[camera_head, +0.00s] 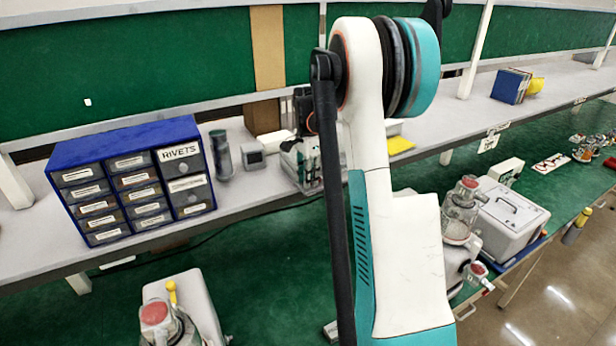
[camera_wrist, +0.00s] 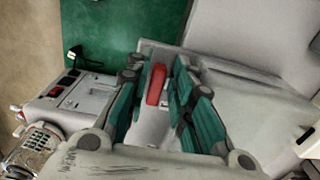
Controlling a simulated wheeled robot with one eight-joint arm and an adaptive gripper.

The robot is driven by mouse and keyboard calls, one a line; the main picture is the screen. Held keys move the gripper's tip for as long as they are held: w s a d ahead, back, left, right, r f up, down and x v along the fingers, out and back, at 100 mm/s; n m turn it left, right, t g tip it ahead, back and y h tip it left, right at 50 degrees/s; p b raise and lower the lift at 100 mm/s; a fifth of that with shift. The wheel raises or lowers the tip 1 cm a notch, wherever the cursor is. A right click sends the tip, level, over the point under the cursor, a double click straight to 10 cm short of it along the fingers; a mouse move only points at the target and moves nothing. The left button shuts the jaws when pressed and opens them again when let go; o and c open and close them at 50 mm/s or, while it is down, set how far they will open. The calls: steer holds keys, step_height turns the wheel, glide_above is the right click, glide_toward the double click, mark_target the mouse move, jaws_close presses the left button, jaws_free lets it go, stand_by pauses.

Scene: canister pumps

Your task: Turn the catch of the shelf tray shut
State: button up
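A red catch handle (camera_wrist: 156,85) shows in the wrist view, upright in the picture, on a pale grey part that I take for the shelf tray (camera_wrist: 152,48). My gripper (camera_wrist: 158,82) has its teal fingers spread on either side of the red handle. A gap shows on the handle's left; contact on the right cannot be told. The fingers hide much of the tray. In the head view my arm covers most of this spot, and only part of the gripper (camera_head: 305,163) shows at the shelf, left of the arm.
A blue drawer cabinet (camera_head: 122,139) marked RIVETS stands left on the grey shelf (camera_head: 40,245), with a grey cylinder (camera_head: 221,155) and a small grey box (camera_head: 253,156) beside it. A white device (camera_wrist: 62,105) with a red switch lies left in the wrist view.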

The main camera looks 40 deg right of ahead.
steer(key=shift+f, duration=0.1)
jaws_close()
steer(key=shift+n, duration=0.3)
steer(key=shift+s+n+b, duration=0.25)
steer(key=shift+n+b, duration=0.75)
steer(key=shift+n, duration=0.2)
steer(key=n+b, duration=0.1)
steer(key=n, duration=0.1)
steer(key=n+b, duration=0.1)
steer(key=n, duration=0.1)
steer(key=shift+s+n, duration=0.3)
steer(key=shift+s, duration=0.05)
steer(key=n, duration=0.1)
steer(key=n+b, duration=0.1)
steer(key=n, duration=0.3)
steer(key=shift+s+d+b, duration=0.3)
steer(key=shift+d, duration=0.05)
steer(key=n, duration=0.3)
steer(key=n+b, duration=0.1)
steer(key=n, duration=0.1)
steer(key=shift+s+d, duration=0.15)
steer(key=shift+d, duration=0.2)
